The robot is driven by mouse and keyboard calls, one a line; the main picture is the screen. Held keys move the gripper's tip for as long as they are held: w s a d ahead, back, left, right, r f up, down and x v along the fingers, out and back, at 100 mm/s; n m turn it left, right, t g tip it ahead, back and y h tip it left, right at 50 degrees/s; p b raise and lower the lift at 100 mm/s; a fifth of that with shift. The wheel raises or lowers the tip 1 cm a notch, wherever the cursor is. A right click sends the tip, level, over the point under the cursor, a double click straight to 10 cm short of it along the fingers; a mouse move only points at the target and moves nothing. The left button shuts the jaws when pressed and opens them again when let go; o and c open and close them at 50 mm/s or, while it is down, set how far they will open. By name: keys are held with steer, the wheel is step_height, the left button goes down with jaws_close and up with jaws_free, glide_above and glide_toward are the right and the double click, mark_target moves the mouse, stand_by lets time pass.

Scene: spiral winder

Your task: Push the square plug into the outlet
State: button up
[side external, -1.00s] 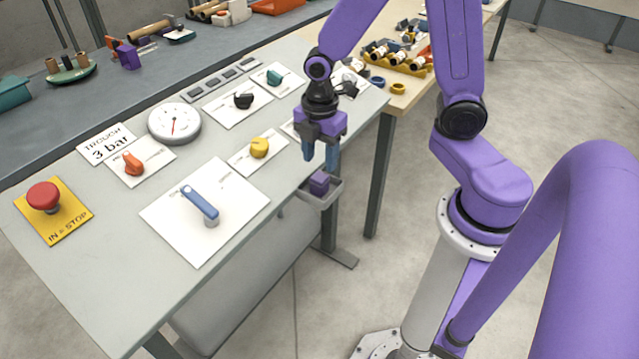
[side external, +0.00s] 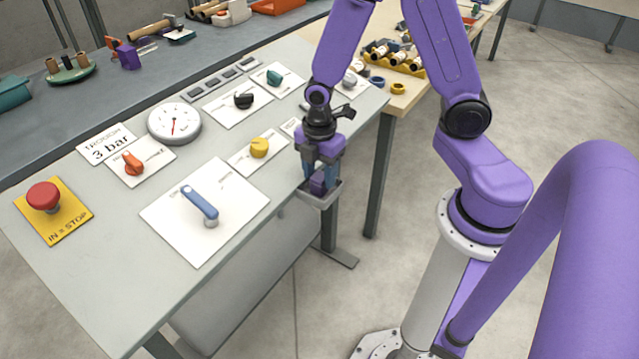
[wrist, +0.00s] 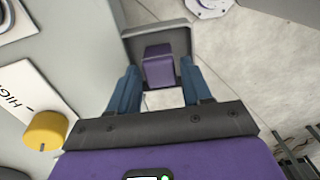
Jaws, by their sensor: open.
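A purple square plug (wrist: 159,66) stands in a grey tray (wrist: 184,38) fixed at the table's edge. It also shows in the side view (side external: 318,184), partly covered by my fingers. My gripper (side external: 319,180) is open above the tray, pointing down, with its blue fingers to either side of the plug in the side view. In the wrist view my gripper's fingers (wrist: 163,82) are apart, with the plug between and a little beyond their tips. I cannot tell whether they touch it. I cannot make out the outlet; my gripper and arm cover part of the panel.
On the panel by the tray are a yellow knob (side external: 259,147), a blue lever (side external: 201,205), a black knob (side external: 243,100) and a round gauge (side external: 174,123). A red stop button (side external: 44,197) is at the far left. Open floor lies right of the table.

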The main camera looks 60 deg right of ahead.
steer(key=shift+f, duration=0.15)
steer(key=c, duration=0.8)
steer(key=shift+o, duration=0.2)
steer(key=shift+r, duration=0.75)
steer(key=s+r, duration=1.1)
steer(key=s, duration=0.3)
steer(key=shift+d+r, duration=0.25)
steer(key=shift+d, duration=0.15)
